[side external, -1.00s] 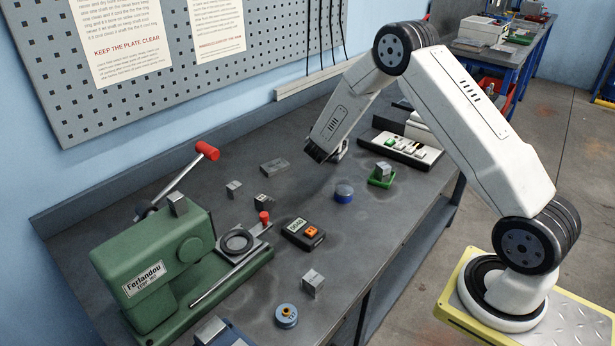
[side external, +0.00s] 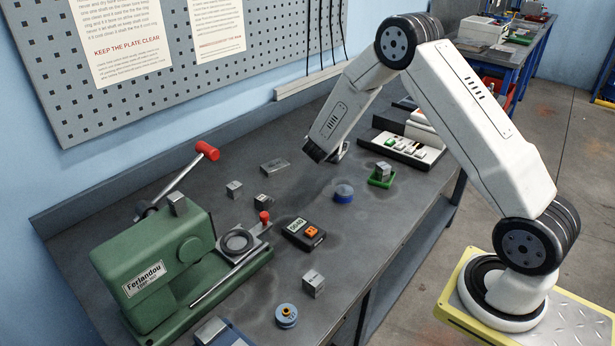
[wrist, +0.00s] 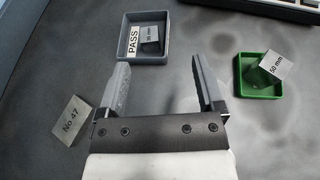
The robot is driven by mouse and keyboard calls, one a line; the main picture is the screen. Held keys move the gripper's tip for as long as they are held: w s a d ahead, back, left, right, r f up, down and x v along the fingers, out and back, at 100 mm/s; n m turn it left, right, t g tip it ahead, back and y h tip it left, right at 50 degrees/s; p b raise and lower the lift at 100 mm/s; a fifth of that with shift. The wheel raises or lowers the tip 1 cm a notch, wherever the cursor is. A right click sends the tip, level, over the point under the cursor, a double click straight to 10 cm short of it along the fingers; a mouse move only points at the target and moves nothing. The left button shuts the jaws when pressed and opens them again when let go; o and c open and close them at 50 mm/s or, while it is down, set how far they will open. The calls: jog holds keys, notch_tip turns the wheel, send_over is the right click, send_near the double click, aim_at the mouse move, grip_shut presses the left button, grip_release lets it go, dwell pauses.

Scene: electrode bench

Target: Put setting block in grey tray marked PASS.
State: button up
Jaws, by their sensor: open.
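The grey tray (wrist: 163,59) with a white PASS label shows at the top of the wrist view. A dark block (wrist: 149,39) with a label that seems to read 30 mm sits inside it, towards the right. My gripper (wrist: 160,70) is open, its two fingers apart and nothing between them. The tray is just beyond the fingertips in the wrist view. In the side view my gripper (side external: 326,153) is over the back part of the bench, partly hidden by my arm, and I cannot make out the grey tray.
A green tray (wrist: 262,91) holds a block (wrist: 274,65) marked 50 mm. A flat plate (wrist: 72,117) marked No 47 lies left of my gripper. Loose blocks (side external: 234,188) (side external: 313,284), a blue puck (side external: 344,194) and a green press (side external: 150,260) stand on the bench.

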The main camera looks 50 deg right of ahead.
jog(key=s+a+r+m+g+y, duration=0.1)
jog(key=s+a+r+m+y, duration=0.1)
jog(key=s+a+m+y, duration=0.4)
jog(key=s+a+r+m+g+y, duration=0.1)
jog(key=s+a+m+y, duration=0.5)
jog(key=s+a+m, duration=0.9)
jog(key=s+a, duration=0.1)
jog(key=a, duration=0.2)
jog(key=shift+a+r+m, duration=0.25)
jog(key=shift+r+m, duration=0.1)
jog(key=shift+m, duration=0.05)
